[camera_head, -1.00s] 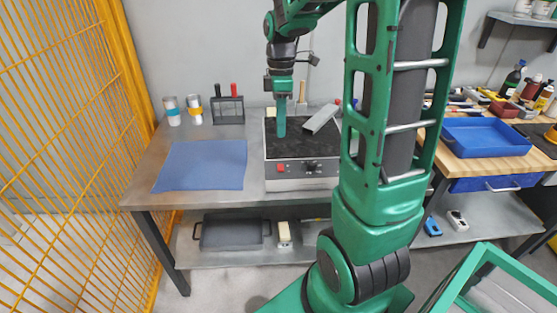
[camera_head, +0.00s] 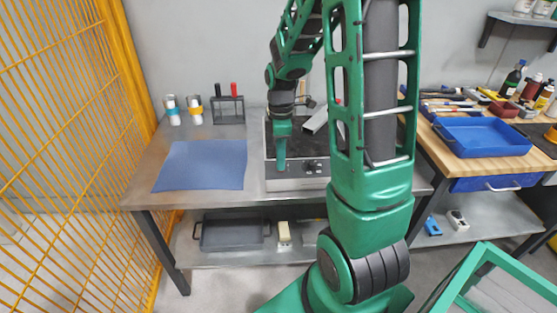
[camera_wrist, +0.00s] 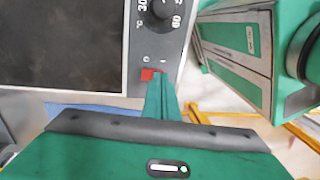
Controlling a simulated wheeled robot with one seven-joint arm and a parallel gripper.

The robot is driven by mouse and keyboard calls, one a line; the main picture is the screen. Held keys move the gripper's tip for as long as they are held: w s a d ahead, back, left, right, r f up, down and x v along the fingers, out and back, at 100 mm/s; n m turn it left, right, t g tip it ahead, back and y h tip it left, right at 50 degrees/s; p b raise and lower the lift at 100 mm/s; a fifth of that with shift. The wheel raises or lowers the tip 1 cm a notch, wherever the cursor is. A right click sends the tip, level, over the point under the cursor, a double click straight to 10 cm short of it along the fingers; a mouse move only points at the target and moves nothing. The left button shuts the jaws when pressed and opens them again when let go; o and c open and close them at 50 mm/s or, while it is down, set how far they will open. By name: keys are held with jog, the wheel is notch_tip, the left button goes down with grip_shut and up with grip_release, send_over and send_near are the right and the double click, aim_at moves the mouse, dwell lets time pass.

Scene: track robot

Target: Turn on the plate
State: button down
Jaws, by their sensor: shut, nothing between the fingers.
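The plate (camera_head: 297,184) is a grey box with a dark flat top, standing on the metal table. Its front panel has a black knob (camera_head: 312,167), which also shows in the wrist view with a marked dial (camera_wrist: 161,8). A small red switch (camera_wrist: 147,75) sits beside the knob on the panel. My gripper (camera_head: 281,168) is shut and empty, pointing down at the plate's front panel. In the wrist view its green fingertips (camera_wrist: 161,76) are right beside the red switch; I cannot tell whether they touch it. In the head view the gripper hides the switch.
A grey metal bar (camera_head: 315,121) lies on the plate's top at the back. A blue mat (camera_head: 202,165) lies to the left. A yellow mesh fence (camera_head: 65,150) bounds the left side.

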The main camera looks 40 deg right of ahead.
jog(key=shift+s+a+f, duration=0.1)
jog(key=shift+s+f, duration=0.1)
jog(key=shift+f, duration=0.05)
jog(key=shift+w, duration=0.1)
dwell(0.3)
jog(key=shift+w+d+r, duration=0.2)
jog(key=shift+w+d, duration=0.2)
jog(key=shift+w, duration=0.05)
jog(key=shift+w+d+f, duration=0.1)
jog(key=shift+w+d, duration=0.05)
jog(key=shift+w, duration=0.05)
